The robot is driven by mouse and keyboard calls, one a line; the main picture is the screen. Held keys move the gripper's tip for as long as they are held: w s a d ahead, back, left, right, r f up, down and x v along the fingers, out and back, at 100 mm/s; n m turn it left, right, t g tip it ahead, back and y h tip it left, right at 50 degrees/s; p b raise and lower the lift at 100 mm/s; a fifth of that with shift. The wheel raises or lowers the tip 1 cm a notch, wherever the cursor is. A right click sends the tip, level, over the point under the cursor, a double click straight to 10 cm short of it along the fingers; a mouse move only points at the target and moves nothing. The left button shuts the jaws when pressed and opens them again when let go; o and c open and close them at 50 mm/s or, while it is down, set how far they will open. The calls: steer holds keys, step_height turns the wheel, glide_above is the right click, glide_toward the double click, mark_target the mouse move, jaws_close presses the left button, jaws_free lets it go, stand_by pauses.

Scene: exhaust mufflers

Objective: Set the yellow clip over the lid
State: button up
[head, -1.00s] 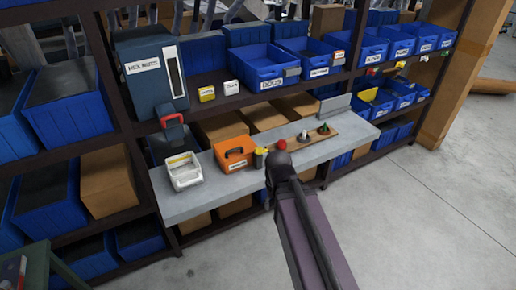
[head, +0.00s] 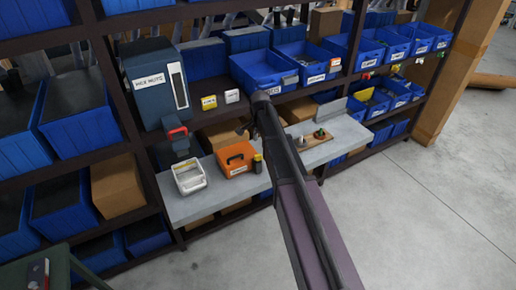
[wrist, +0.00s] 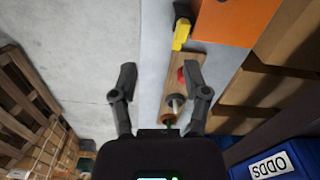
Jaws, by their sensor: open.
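A yellow piece with a black part (head: 258,163), apparently the yellow clip, stands on the grey shelf board just right of an orange box (head: 236,160). In the wrist view the yellow piece (wrist: 181,34) is beyond my fingertips, near the orange box (wrist: 228,20). The orange box has a dark handle on top; I cannot tell for sure which part is the lid. My gripper (wrist: 160,78) is open and empty, with its fingers above the board's edge and apart from the yellow piece. In the head view my arm hides most of the gripper.
A wooden strip (wrist: 173,85) carries a red knob (wrist: 181,75), a grey peg and a green-topped piece close to my right finger. A white open bin (head: 189,177) stands left of the orange box. Blue bins (head: 262,72) fill the shelf above. Open floor lies right.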

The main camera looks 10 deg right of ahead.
step_height(320, 180, up, 2)
steer(key=m+p, duration=0.1)
steer(key=m, duration=0.1)
glide_above(258, 155)
steer(key=shift+f, duration=0.25)
step_height(258, 155, down, 13)
steer(key=b, duration=1.3)
steer(key=shift+f+b, duration=0.2)
steer(key=shift+b, duration=0.2)
jaws_close()
